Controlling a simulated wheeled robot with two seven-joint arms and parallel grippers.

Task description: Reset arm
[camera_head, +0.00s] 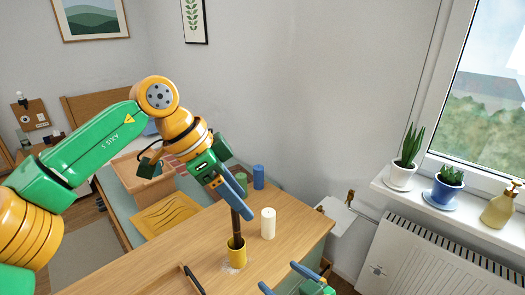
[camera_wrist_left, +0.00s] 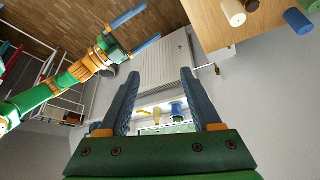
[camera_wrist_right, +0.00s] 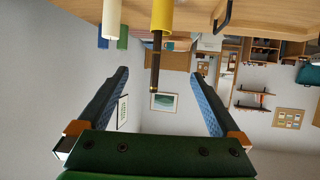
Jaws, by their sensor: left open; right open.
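My left gripper (camera_head: 236,194) is open and empty above the wooden table (camera_head: 310,222), beside the dark stick that rises from a yellow cup (camera_head: 236,256). In the left wrist view its two blue fingers (camera_wrist_left: 160,82) stand wide apart. My right gripper (camera_head: 292,279) is at the bottom edge of the head view, partly cut off. In the right wrist view its fingers (camera_wrist_right: 160,74) are apart with nothing gripped. The cup (camera_wrist_right: 162,15) and its stick (camera_wrist_right: 155,65) appear upside down there, beyond the fingers.
A white cylinder (camera_head: 268,223) stands right of the cup, and a blue cylinder (camera_head: 258,177) stands farther back. A dark handle (camera_head: 192,279) shows at the table's front. Potted plants (camera_head: 403,160) and a soap bottle (camera_head: 499,208) stand on the windowsill above a radiator (camera_head: 430,260).

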